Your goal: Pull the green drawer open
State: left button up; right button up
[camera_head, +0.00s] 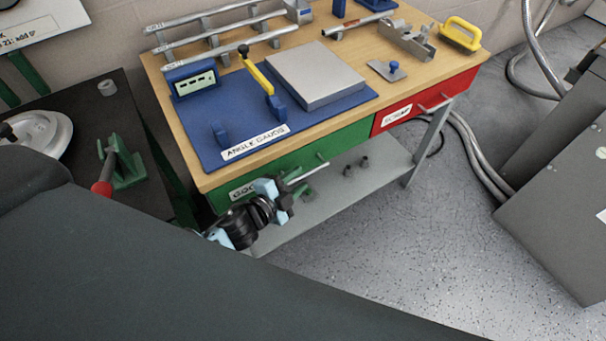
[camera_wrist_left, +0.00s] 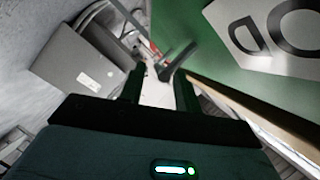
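The green drawer (camera_head: 330,146) is in the front left of the wooden workbench, and its front looks flush with the bench. It has a light bar handle (camera_head: 308,172) and a white label, partly covered by my gripper. My left gripper (camera_head: 283,194) is at the left end of this handle, low in front of the drawer. In the left wrist view, its two dark fingers (camera_wrist_left: 158,82) stand apart, with the grey handle (camera_wrist_left: 178,60) just ahead near the right finger. I cannot tell whether they touch it. The green front (camera_wrist_left: 210,75) fills the upper right there. My right gripper is not in view.
A red drawer (camera_head: 425,102) is right of the green one. A blue mat (camera_head: 205,140) with a grey plate (camera_head: 315,74) lies on the bench top. A grey lower shelf (camera_head: 330,195) runs below. Open floor (camera_head: 400,250) lies in front; a grey cabinet (camera_head: 565,190) stands right.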

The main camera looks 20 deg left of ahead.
pick_arm(q)
jog(key=shift+x, duration=1.5)
grip_shut()
